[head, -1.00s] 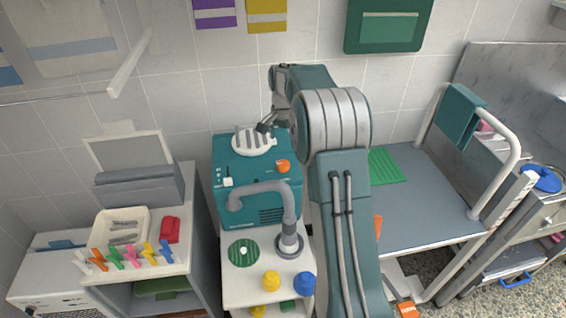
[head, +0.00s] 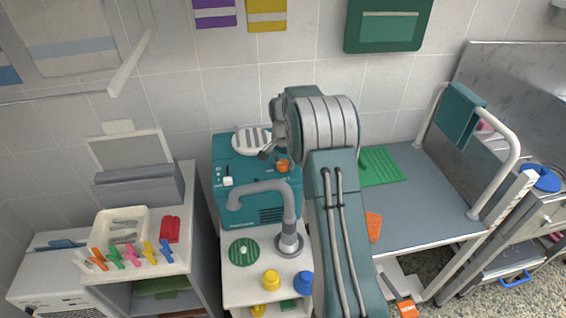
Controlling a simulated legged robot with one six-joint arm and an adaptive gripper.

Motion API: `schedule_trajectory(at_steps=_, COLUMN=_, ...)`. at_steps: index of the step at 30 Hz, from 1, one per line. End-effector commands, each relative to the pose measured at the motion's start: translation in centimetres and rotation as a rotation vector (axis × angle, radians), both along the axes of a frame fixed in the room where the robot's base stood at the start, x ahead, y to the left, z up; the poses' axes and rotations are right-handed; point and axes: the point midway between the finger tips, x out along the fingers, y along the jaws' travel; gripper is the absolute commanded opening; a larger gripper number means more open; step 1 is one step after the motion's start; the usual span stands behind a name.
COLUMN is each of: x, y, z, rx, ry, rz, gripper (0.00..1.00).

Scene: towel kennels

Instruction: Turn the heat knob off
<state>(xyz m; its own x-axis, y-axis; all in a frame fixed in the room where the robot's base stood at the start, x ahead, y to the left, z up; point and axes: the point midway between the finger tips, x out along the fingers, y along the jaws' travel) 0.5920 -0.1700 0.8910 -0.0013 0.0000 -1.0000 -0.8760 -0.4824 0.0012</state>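The teal dryer box (head: 235,176) stands on a white cart, with a white slotted round cap (head: 246,141) on top. An orange knob (head: 282,166) sits on its front at the upper right; I take it to be the heat knob, and its markings are too small to read. A white switch (head: 228,181) is on the front at the left. My gripper (head: 265,152) is just above and left of the orange knob, by the box's top front edge. It looks apart from the knob. Its fingers are small and partly hidden by my arm, so their opening is unclear.
A grey bent hose nozzle (head: 262,187) stands in front of the box, below the knob. Yellow (head: 271,281) and blue (head: 303,283) knobbed pieces and a green disc (head: 243,252) are on the cart (head: 232,287). A grooming table (head: 425,205) is at the right.

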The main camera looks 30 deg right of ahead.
Motion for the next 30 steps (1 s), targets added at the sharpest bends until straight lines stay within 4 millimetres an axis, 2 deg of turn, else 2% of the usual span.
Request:
schedule_trajectory(at_steps=1, x=0.01, y=0.00, z=0.02, rx=0.000, ry=0.000, rz=0.000, gripper=0.27)
schedule_trajectory(at_steps=2, x=0.02, y=0.00, z=0.02, rx=0.000, ry=0.000, rz=0.000, gripper=0.13)
schedule_trajectory(at_steps=3, x=0.03, y=0.01, z=0.01, rx=0.000, ry=0.000, rz=0.000, gripper=0.10)
schedule_trajectory(at_steps=17, x=0.08, y=0.06, z=-0.18, rx=0.001, ry=0.000, rz=0.062, gripper=0.11)
schedule_trajectory(at_steps=30, x=0.05, y=0.09, z=-0.30, rx=0.003, ry=0.002, rz=0.409, gripper=0.11)
